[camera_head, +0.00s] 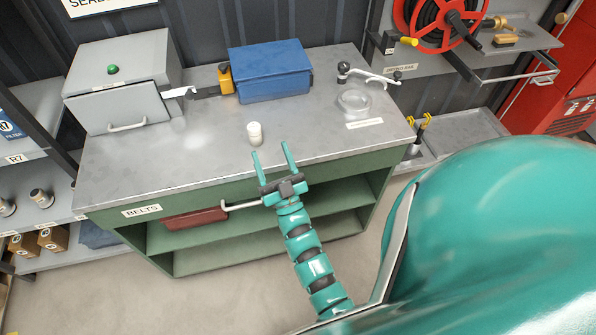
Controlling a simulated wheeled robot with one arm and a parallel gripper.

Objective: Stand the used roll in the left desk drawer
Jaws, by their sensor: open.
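A small white cylinder (254,133), which looks like the roll, stands upright on the grey desk top (205,165). My gripper (270,148) is open and empty, its two teal fingers pointing toward the back of the desk. The left fingertip appears just in front of the cylinder; I cannot tell the height gap. At the desk's front left is a label reading BELTS (141,210). Beside it, a dark red part (195,218) with a pale handle (241,206) shows under the desk edge, close to my gripper. I cannot tell whether it is a drawer, nor see inside one.
A grey box with a green knob (118,88) stands at the desk's back left. A blue box (270,72) stands at the back middle, next to a yellow-and-black tool (222,80). A clear round dish (355,100) is at the right. Bare desk top lies left of the cylinder.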

